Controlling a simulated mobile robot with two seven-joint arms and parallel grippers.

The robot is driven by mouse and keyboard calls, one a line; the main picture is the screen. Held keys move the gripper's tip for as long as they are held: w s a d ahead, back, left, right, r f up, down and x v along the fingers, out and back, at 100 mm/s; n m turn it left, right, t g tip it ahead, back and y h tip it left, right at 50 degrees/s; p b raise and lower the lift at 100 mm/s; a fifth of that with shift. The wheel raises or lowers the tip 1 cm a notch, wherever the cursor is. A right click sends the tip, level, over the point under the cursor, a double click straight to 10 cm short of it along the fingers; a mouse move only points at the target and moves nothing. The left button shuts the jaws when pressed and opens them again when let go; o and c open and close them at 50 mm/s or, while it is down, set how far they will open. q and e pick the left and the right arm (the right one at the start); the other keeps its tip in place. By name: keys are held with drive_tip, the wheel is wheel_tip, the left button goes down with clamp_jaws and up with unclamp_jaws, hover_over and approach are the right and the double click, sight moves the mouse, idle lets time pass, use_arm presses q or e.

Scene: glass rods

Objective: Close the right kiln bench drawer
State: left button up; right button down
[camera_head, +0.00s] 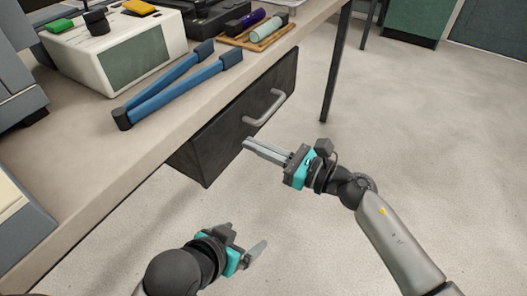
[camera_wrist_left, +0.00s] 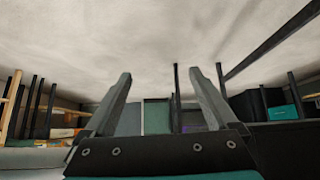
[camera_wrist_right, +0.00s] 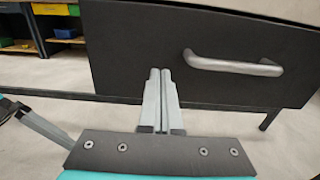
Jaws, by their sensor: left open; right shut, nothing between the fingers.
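The dark drawer (camera_head: 222,130) hangs under the bench top, and its front looks about level with the bench edge. I cannot tell if a small gap is left behind it. Its curved metal handle (camera_head: 265,110) also shows in the right wrist view (camera_wrist_right: 232,66). My right gripper (camera_head: 247,146) is shut and empty, its tips pointing at the drawer front (camera_wrist_right: 120,50), beside the handle and apart from it. Whether the tips touch the front is unclear. My left gripper (camera_head: 255,250) is open and empty, low over the floor; its spread fingers show in the left wrist view (camera_wrist_left: 168,82).
On the bench top (camera_head: 75,160) lie blue-handled tongs (camera_head: 175,90), a white device (camera_head: 120,55) and a wooden tray (camera_head: 258,40) with rods. A dark bench leg (camera_head: 335,65) stands beyond the drawer. The floor (camera_head: 430,130) at right is clear.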

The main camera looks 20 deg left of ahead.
use_arm(q)
drive_tip(key=s, duration=0.1)
drive_tip(key=s+a+g+y+p, duration=0.1)
drive_tip(key=s+a+g, duration=0.1)
drive_tip(key=shift+s+a+r+p, duration=0.2)
drive_tip(key=shift+r+p, duration=0.1)
drive_tip(key=shift+r, duration=0.05)
use_arm(e)
drive_tip(key=v, duration=1.1)
drive_tip(key=shift+d, duration=0.2)
